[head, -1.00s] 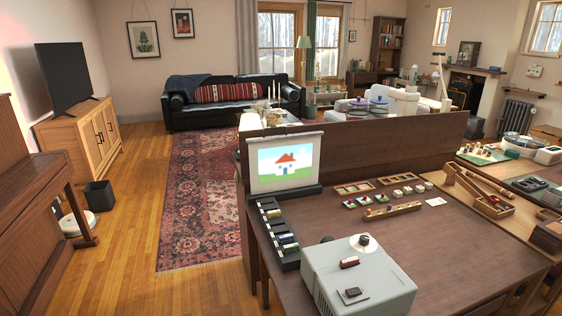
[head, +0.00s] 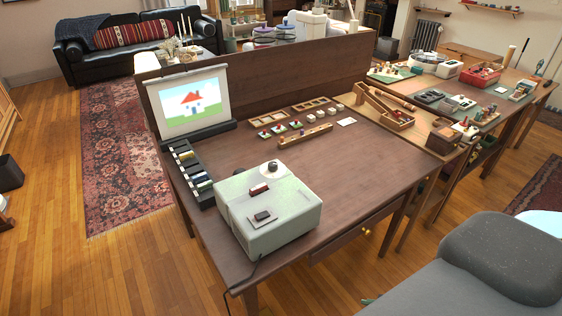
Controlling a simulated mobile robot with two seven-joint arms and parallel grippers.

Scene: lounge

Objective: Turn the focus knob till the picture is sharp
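A pale grey-green projector box (head: 285,228) stands on the near left part of the brown table (head: 350,185). On its top are a white round piece with a dark centre (head: 270,168), a small red block (head: 259,189) and a dark block on a plate (head: 263,216). I cannot tell which is the focus knob. The white screen (head: 168,126) stands at the table's far left. Its picture shows a house with a red roof, blue sky and green grass; its edges look slightly soft at this size. Neither gripper is in view.
A black slotted rack (head: 186,174) runs along the table's left edge. Small trays, cubes and a wooden strip (head: 305,135) lie at the back. The table's middle right is clear. A large grey rounded shape (head: 505,262), possibly furniture, fills the lower right.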

